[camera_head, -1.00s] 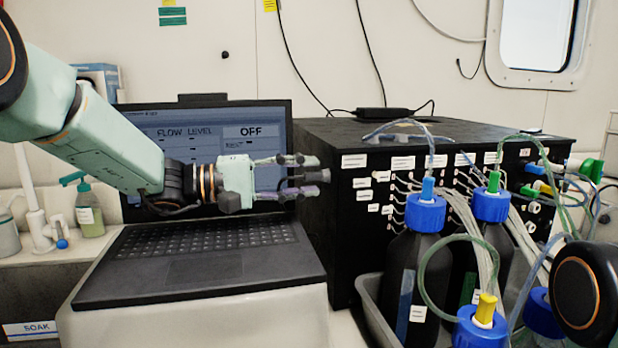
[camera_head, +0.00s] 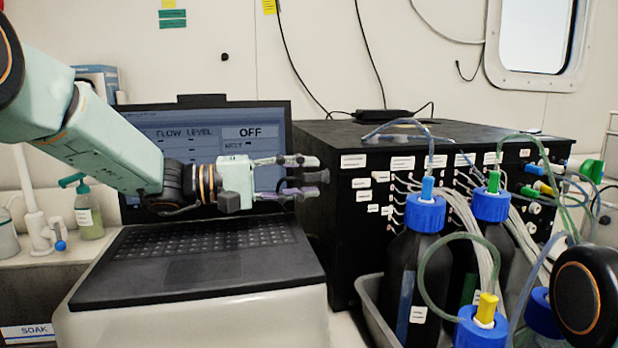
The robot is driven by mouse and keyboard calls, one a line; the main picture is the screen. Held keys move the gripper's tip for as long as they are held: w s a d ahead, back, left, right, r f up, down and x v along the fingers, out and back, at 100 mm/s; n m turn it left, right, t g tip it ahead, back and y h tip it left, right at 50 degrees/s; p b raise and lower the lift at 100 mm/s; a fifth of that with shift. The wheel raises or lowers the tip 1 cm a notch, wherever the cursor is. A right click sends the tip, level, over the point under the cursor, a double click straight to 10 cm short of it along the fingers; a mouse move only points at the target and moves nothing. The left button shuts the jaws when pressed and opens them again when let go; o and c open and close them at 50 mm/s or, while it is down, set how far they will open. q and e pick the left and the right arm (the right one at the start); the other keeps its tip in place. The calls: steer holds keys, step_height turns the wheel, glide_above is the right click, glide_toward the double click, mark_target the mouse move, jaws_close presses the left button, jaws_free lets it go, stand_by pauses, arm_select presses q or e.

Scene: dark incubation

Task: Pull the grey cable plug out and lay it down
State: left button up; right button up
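My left gripper (camera_head: 308,177) is in front of the laptop's right edge, beside the black box. Its fingers point right and stand apart, with nothing between them. The black box (camera_head: 345,245) carries many small ports, white labels and thin tubes on its front. Coloured plugs sit at its right end: a green plug (camera_head: 585,170), a yellow plug (camera_head: 543,187) and a whitish plug (camera_head: 534,207). I cannot pick out a grey cable plug with certainty. My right gripper is not in view; a round dark joint of mine shows at the right edge.
An open laptop (camera_head: 190,280) showing "OFF" stands on a white block. Dark bottles with blue caps (camera_head: 425,213) stand in a grey tray (camera_head: 372,318) before the box, with loose tubes looping over them. A soap bottle (camera_head: 88,212) stands at the left.

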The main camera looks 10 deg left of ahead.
arm_select(q)
steer(key=shift+b, duration=0.35)
steer(key=shift+c, duration=0.2)
jaws_close()
stand_by(0.4)
stand_by(0.5)
steer(key=shift+v, duration=1.05)
steer(key=shift+v, duration=1.75)
steer(key=shift+a, duration=0.15)
